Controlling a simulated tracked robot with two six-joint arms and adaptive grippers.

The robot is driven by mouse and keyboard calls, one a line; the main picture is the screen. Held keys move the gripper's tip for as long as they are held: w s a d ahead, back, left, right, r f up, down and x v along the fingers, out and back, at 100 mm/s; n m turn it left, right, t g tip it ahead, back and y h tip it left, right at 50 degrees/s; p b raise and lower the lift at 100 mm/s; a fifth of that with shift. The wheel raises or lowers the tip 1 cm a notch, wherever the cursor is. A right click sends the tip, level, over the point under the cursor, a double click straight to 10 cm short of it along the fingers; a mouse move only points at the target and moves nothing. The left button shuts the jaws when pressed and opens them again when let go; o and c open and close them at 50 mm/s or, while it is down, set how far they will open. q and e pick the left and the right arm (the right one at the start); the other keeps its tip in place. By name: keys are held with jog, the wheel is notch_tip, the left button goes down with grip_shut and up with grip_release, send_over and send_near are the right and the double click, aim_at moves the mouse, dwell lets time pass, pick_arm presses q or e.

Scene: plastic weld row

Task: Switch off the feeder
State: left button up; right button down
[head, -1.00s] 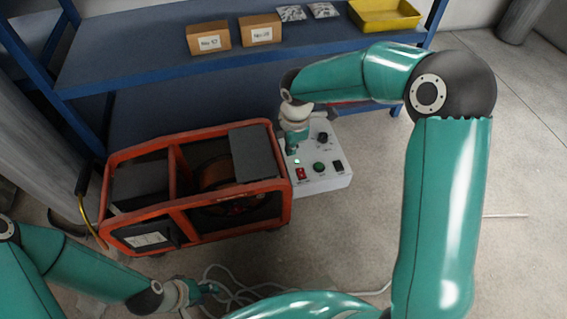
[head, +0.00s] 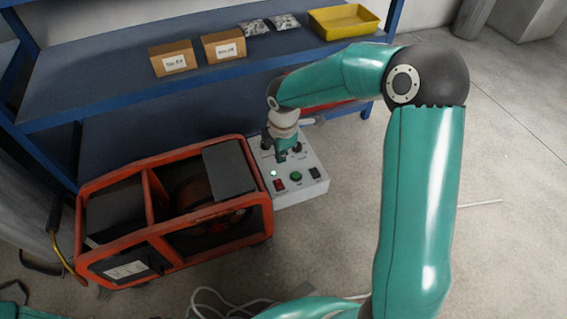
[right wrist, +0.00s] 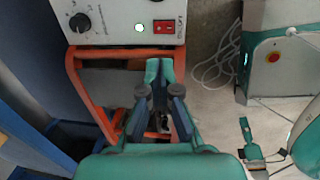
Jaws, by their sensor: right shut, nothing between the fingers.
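The feeder is a red-framed machine (head: 160,236) on the floor, with a light grey control box (head: 308,190) at its right.
A blue shelf (head: 110,85) stands behind, with two cardboard boxes (head: 174,58), bags (head: 270,26) and a yellow tray (head: 344,22). White cable (head: 210,300) lies on the floor in front.

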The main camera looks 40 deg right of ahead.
aim_at(279, 182)
jog(key=f+b, duration=0.1)
jog(key=f, duration=0.3)
jog(key=w+f+b, duration=0.1)
jog(key=f+b, duration=0.1)
jog(key=f, duration=0.2)
jog(key=f+b, duration=0.2)
jog(key=f, duration=0.3)
jog(key=shift+w+d+f, duration=0.1)
jog(key=shift+w+d, duration=0.1)
jog(key=shift+w, duration=0.1)
pick_arm(q)
notch_tip(279, 182, down, 6)
jog(key=shift+r, duration=0.15)
